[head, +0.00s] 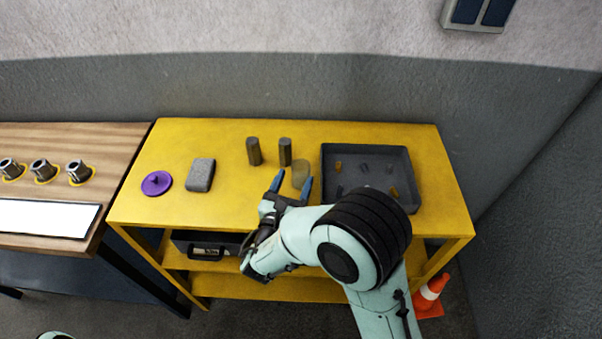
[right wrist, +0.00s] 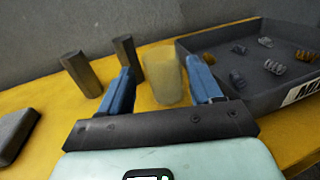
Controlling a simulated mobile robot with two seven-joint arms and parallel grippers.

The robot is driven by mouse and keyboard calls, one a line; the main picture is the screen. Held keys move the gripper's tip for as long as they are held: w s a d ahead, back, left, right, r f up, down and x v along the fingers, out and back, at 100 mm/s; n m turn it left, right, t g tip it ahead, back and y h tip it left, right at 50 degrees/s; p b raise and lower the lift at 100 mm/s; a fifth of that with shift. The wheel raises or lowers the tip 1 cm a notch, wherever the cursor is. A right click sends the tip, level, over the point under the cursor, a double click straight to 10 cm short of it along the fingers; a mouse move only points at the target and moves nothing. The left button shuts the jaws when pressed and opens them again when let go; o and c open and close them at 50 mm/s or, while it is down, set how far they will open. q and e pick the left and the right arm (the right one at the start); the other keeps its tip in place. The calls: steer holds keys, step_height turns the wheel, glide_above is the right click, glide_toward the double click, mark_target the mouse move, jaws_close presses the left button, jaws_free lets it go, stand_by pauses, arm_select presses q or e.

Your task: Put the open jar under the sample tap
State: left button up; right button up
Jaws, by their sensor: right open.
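The jar (head: 301,171) is a see-through, yellowish cylinder standing upright on the yellow bench (head: 225,210). No lid shows on it. My right gripper (head: 292,184) is open and reaches in from the front, with its blue fingers on either side of the jar's near side. In the right wrist view the jar (right wrist: 168,82) shows between the two fingers (right wrist: 161,72), with a gap to the left finger and closer to the right one. I cannot tell how far the fingers reach along it. I see no sample tap. My left gripper is not in view.
Two dark grey cylinders (head: 254,151) (head: 285,151) stand just behind the jar. A grey tray (head: 412,185) with small parts lies close on its right. A grey block (head: 200,175) and a purple knobbed disc (head: 157,183) lie left.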

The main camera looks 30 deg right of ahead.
mark_target(303, 162)
steer(key=x, duration=0.7)
steer(key=shift+d+f+p, duration=0.15)
steer(key=shift+p, duration=0.2)
steer(key=c, duration=0.8)
